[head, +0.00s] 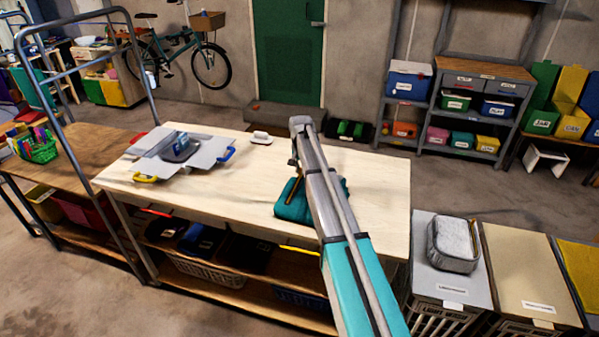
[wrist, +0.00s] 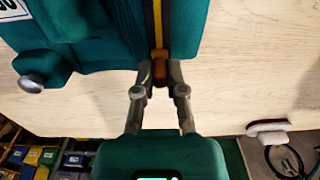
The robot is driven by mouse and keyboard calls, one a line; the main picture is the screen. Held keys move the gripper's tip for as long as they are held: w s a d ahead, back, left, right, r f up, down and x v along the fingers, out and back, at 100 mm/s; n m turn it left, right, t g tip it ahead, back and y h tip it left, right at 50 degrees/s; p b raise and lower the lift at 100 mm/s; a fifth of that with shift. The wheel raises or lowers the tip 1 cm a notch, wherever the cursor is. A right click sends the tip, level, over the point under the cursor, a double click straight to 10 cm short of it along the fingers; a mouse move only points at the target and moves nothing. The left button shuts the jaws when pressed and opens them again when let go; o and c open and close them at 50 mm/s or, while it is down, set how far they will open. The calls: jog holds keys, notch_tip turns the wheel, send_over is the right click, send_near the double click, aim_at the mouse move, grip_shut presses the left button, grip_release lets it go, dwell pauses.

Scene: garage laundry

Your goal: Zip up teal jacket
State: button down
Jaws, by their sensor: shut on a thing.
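The teal jacket (head: 295,208) lies on the pale wooden table, partly hidden behind my arm in the head view. In the wrist view the jacket (wrist: 95,40) fills the upper left and middle. A dark zipper strip with a yellow line (wrist: 157,25) runs down it to an orange-brown pull tab (wrist: 160,70). My gripper (wrist: 160,80) is shut on this tab, with a fingertip on each side of it, at the jacket's edge. How far the zipper teeth are joined cannot be told.
On the table (head: 225,195) are a grey folding board (head: 150,160) at the left and a small white-topped brush-like item (head: 261,137) at the back. A grey fabric case (head: 454,244) sits on a hamper at the right. A metal rail frame (head: 75,120) rises at the left.

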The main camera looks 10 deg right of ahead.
aim_at(289, 199)
jog(key=c, duration=0.7)
grip_release()
jog(key=s+a, duration=0.2)
jog(key=s, duration=0.2)
jog(key=s+a, duration=0.2)
jog(key=s, duration=0.2)
jog(key=s+a, duration=0.2)
jog(key=s, duration=0.2)
jog(key=shift+a, duration=0.4)
jog(key=shift+w+r+p, duration=0.15)
jog(key=shift+r+p, duration=0.4)
notch_tip(289, 199, up, 13)
jog(key=p, duration=1.3)
jog(key=s+f+n+b, duration=0.1)
jog(key=s+f+b, duration=0.2)
jog(key=s, duration=0.3)
jog(key=s+f+n+b, duration=0.2)
jog(key=s+f+b, duration=0.2)
jog(key=s, duration=0.2)
jog(key=s+f+n+b, duration=0.1)
jog(key=s+f+b, duration=0.3)
jog(key=s, duration=0.2)
jog(key=shift+s+d+f, duration=0.3)
jog(key=shift+s+d, duration=0.05)
jog(key=shift+d, duration=0.05)
